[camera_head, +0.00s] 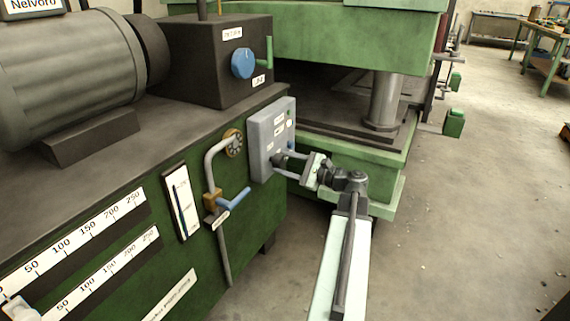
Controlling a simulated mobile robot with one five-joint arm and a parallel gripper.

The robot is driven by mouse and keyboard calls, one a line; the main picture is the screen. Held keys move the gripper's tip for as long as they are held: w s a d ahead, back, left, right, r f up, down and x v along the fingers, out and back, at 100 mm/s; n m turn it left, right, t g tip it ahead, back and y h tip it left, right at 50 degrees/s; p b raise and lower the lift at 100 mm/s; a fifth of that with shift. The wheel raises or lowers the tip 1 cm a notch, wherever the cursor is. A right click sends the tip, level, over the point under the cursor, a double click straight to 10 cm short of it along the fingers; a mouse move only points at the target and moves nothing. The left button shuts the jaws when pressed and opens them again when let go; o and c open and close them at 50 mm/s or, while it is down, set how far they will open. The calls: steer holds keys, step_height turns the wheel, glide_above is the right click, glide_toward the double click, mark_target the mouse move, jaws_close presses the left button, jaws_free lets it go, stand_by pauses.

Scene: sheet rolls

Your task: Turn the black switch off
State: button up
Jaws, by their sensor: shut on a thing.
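A grey switch box (263,140) is mounted on the side of the green machine, with small labels and a green button on its front. The black switch (277,160) is a small dark part low on the box's front, mostly hidden by my gripper. My gripper (280,163) reaches in from the right at the lower part of the box, its two fingers shut on the black switch. The switch's exact setting cannot be read at this size.
A blue-handled valve (233,199) and bent pipe stand left of the box. A blue knob (243,63) and green lever (269,52) are on the dark block above. A green press frame (345,165) stands close behind my gripper.

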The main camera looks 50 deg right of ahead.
steer(key=n, duration=0.4)
steer(key=shift+n, duration=1.8)
steer(key=o, duration=1.4)
steer(key=shift+c, duration=0.2)
steer(key=v, duration=0.7)
steer(key=shift+s, duration=0.4)
